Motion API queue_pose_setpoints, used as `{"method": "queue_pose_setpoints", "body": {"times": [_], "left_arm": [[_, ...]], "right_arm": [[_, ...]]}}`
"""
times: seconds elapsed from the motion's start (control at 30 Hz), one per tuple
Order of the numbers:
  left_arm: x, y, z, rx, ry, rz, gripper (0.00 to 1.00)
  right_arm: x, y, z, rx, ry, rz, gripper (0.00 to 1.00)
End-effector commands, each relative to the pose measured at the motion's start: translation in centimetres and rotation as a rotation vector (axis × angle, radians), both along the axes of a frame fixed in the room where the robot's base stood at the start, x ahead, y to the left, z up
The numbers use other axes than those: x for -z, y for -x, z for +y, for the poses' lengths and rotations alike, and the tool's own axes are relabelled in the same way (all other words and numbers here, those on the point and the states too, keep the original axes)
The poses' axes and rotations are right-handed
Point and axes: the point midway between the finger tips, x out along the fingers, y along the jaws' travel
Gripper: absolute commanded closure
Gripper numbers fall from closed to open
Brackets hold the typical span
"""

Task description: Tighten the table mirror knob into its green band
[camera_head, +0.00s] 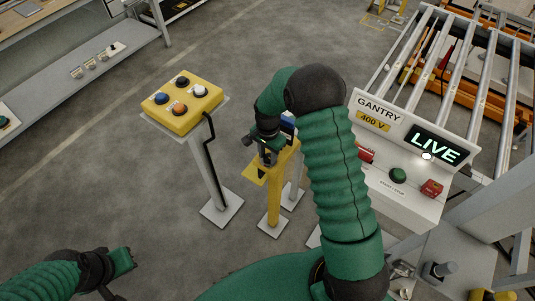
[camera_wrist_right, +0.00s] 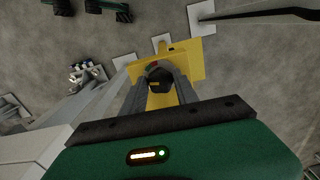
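A dark knob (camera_wrist_right: 160,80) shows in the right wrist view on a yellow bracket (camera_wrist_right: 195,60). Small green and red patches (camera_wrist_right: 151,65) show just beyond the knob; where its pointer stands is too small to read. My right gripper (camera_wrist_right: 160,84) has one grey finger on each side of the knob, and the knob fills the gap. In the head view, my right gripper (camera_head: 268,150) is at the top of the yellow post (camera_head: 274,205), and my arm hides part of it. My left gripper (camera_head: 120,272) is low at the left, away from the post; its opening is unclear.
A yellow box (camera_head: 183,105) with several coloured buttons stands on a pedestal left of the post. The gantry panel (camera_head: 395,170), its display reading LIVE, stands to the right, beside a roller conveyor (camera_head: 485,80). Bare floor (camera_head: 120,170) lies at the left.

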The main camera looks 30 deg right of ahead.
Motion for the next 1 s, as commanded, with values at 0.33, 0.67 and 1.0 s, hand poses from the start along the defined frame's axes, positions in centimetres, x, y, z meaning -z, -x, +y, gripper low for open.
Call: {"method": "queue_pose_setpoints", "body": {"times": [0.33,0.67,1.0], "left_arm": [[-0.01,0.00,-0.01,0.000,0.000,0.000,1.00],[-0.25,0.00,-0.01,0.000,0.000,0.000,1.00],[-0.88,0.00,-0.01,0.000,0.000,0.000,1.00]], "right_arm": [[-0.12,-0.26,-0.21,0.003,0.004,-0.007,1.00],[-0.25,-0.37,-0.19,0.102,0.006,-0.009,1.00],[-0.34,-0.44,-0.25,0.330,0.006,-0.011,1.00]]}}
